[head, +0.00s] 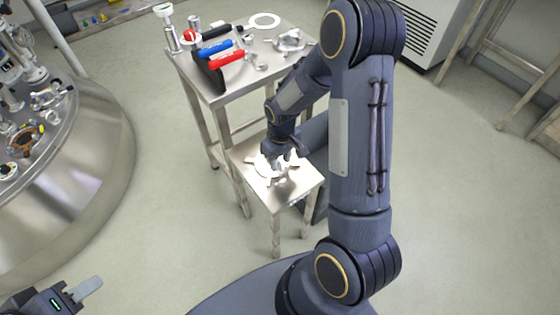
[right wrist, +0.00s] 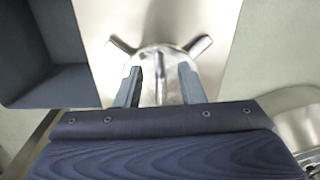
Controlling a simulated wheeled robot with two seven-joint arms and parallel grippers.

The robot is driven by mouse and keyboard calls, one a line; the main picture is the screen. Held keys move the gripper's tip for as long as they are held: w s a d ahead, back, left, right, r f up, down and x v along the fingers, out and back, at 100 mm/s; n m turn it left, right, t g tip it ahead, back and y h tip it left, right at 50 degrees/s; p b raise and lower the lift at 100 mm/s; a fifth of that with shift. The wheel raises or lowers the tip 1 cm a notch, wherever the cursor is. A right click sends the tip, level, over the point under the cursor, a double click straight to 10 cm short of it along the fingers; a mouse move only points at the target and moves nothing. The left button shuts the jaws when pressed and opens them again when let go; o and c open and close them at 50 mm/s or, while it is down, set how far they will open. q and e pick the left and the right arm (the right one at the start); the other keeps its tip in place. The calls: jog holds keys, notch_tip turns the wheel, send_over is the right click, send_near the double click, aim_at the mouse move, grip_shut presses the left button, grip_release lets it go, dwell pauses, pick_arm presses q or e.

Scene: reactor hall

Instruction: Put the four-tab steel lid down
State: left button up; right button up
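The steel lid (head: 263,168) appears to lie on the low steel table (head: 296,191). In the right wrist view the lid (right wrist: 150,58) shows a round shiny body, tabs sticking out to the left and right, and a narrow bar in the middle. My right gripper (right wrist: 160,86) is over it, fingers apart on either side of the bar, with a visible gap to each finger. The lid's near part is hidden by my gripper. My left gripper (head: 88,287) is at the bottom left corner, away from the lid; only part of it shows.
A big round steel vessel (head: 80,180) stands at the left. Open floor lies between the vessel and the tables.

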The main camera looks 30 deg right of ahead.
notch_tip(320, 180, up, 10)
jog(key=r+p, duration=0.1)
jog(key=p, duration=0.1)
jog(key=s+a+r+m+t+y, duration=0.1)
jog(key=s+a+r+t, duration=0.2)
jog(key=s+r, duration=0.4)
jog(key=s+a+r+m+t+y, duration=0.2)
jog(key=s+a+r, duration=0.2)
jog(key=s, duration=0.7)
notch_tip(320, 180, up, 3)
jog(key=shift+s+a+f+m+t, duration=0.2)
jog(key=shift+s+m+t, duration=0.1)
jog(key=shift+t, duration=0.1)
jog(key=shift+r, duration=0.1)
